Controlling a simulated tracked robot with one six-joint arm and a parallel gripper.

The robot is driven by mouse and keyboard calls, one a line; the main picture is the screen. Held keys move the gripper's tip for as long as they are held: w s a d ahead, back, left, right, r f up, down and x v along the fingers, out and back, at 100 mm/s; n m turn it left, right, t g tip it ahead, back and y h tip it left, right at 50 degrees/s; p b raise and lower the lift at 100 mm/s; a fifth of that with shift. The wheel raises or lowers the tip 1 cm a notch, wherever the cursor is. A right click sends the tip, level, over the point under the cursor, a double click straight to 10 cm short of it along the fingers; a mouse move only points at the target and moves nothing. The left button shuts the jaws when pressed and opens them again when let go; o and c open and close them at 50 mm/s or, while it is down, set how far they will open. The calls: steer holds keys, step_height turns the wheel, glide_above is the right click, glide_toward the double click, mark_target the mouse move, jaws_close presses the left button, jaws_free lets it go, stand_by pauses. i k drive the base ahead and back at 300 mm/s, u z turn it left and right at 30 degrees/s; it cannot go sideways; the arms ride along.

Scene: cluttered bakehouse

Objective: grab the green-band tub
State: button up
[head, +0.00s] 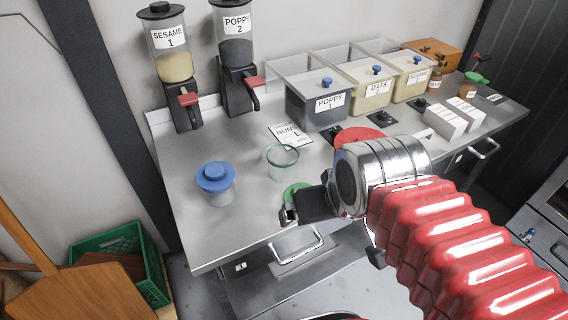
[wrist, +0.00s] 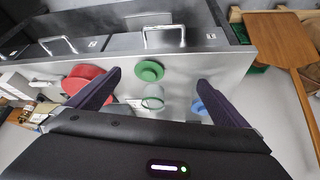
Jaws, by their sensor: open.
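In the wrist view the tub (wrist: 153,101) shows between my two dark fingers, beyond the palm edge. A green round lid (head: 294,191) lies flat just in front of the tub, partly hidden by my gripper in the head view. My gripper (head: 289,214) is open and empty, above the front part of the worktop, apart from the tub. In the wrist view my gripper (wrist: 159,78) has its fingers wide apart.
A blue-lidded tub (head: 215,185) stands left of the green-band tub. A red disc (head: 358,135) lies to the right, partly behind my arm. A printed card (head: 290,135) lies behind. Dispensers (head: 174,65) and ingredient bins (head: 318,105) line the back. The front-left worktop is clear.

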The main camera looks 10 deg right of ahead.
mark_target(282, 157)
steer(key=u, duration=2.65)
steer(key=k, duration=0.55)
steer(key=u, duration=0.35)
